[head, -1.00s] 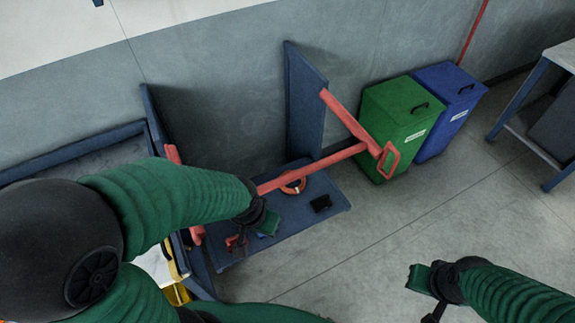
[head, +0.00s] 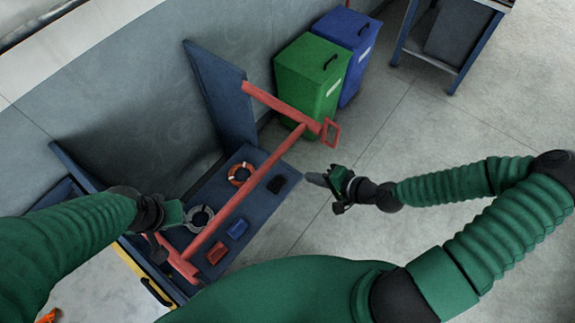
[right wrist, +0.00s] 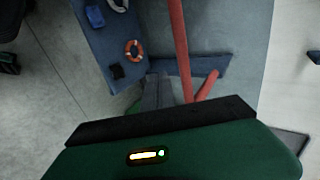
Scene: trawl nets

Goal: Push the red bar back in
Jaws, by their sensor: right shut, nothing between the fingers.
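The long red bar (head: 245,192) runs diagonally above a blue shelf. In the right wrist view the long red bar (right wrist: 180,50) stands near the picture's middle. My right gripper (head: 312,179) is shut and empty, to the right of the bar and below the handle in the picture, apart from both. My left gripper (head: 178,214) is over the shelf's left side, near the bar's near end; its fingers are not clear.
The blue shelf (head: 262,220) carries an orange-and-white ring (head: 240,174), a grey ring (head: 198,219) and small red, blue and black items. A blue upright panel (head: 222,100), a green bin (head: 310,80) and a blue bin (head: 350,45) stand behind. Floor right of the shelf is clear.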

